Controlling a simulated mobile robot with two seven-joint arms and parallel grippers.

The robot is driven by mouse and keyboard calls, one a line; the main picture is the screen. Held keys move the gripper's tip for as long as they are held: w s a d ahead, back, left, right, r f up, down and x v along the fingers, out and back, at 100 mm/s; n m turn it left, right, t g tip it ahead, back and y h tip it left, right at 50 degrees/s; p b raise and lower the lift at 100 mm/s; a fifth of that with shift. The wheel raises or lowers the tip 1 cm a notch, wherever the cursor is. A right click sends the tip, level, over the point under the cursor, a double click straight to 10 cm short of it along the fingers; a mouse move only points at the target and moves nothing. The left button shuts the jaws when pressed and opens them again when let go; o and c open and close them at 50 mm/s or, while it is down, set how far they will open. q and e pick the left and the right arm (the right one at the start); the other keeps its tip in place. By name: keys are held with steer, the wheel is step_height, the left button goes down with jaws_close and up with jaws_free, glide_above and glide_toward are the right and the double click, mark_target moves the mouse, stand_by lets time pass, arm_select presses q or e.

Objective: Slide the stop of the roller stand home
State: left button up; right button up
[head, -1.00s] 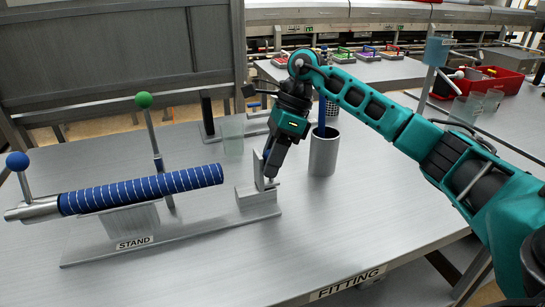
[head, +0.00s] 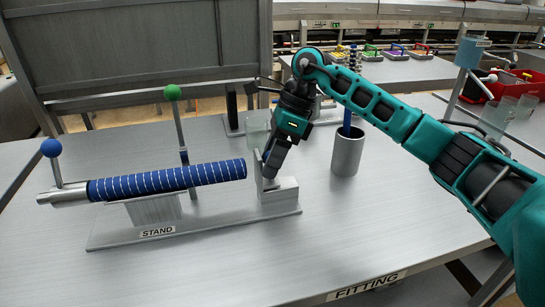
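The roller stand (head: 205,234) is a long grey base plate marked STAND. It carries a blue roller (head: 165,181) with white stripes, lying lengthwise over a grey block. At its right end is a grey block (head: 279,197) with a thin upright plate, seemingly the stop (head: 258,162), near its left edge. A small gap shows between the stop and the roller's right end. My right gripper (head: 270,172) points down at the stop's right side, apparently touching it. The fingertips are small and partly hidden, so I cannot tell whether they hold it. My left gripper is out of view.
A blue-knobbed lever (head: 53,150) rises at the roller's left metal end. A green-knobbed post (head: 174,95) stands behind the roller. A metal cup (head: 346,153) with a blue tool stands right of my gripper, and a clear glass (head: 257,128) behind it. The front table is clear.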

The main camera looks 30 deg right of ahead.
steer(key=v, duration=1.3)
steer(key=shift+f, duration=0.1)
